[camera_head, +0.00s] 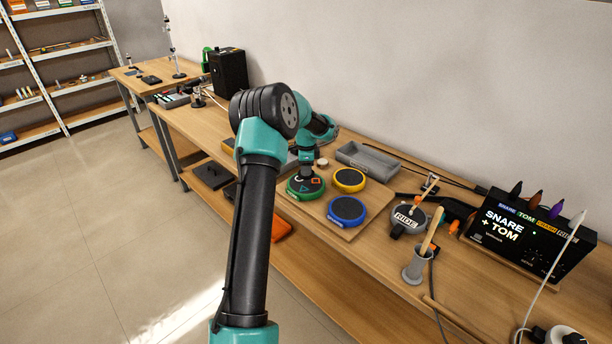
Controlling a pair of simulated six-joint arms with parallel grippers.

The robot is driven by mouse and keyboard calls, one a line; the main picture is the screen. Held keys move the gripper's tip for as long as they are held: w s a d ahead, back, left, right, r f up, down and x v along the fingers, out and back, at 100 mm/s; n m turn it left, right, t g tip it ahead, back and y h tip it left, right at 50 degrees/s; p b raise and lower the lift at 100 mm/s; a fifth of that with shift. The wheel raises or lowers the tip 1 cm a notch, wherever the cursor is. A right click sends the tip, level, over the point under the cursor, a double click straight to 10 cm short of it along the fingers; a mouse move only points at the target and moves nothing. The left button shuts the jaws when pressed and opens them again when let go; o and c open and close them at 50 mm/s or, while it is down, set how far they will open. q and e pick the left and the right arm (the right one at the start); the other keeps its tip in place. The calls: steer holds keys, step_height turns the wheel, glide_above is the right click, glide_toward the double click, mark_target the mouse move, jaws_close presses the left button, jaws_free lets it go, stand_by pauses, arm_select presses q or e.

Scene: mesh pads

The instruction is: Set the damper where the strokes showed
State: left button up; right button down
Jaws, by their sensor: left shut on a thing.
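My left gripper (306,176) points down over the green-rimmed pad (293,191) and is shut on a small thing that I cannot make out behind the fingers. The green pad has small white, blue and orange marks on its dark top. The yellow-rimmed pad (349,179) and the blue-rimmed pad (346,209) lie to its right on the same wooden board (345,234). A dark pad labelled RIDE (408,218) sits further right. A black box (519,238) has a screen reading SNARE + TOM. My right gripper is not in view. I cannot identify the damper.
A grey tray (368,162) lies behind the pads. A small round pale thing (322,163) is near the gripper. A grey cup (417,268) holding wooden sticks stands at the front right. Cables run along the bench (380,311). My left arm hides part of the bench's left side.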

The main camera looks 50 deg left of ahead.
arm_select(q)
steer(key=shift+a+f, duration=0.1)
steer(key=shift+f, duration=1.65)
steer(key=shift+f, duration=0.1)
steer(key=o, duration=1)
steer(key=shift+c, duration=0.2)
step_height(320, 180, up, 12)
steer(key=shift+r, duration=0.1)
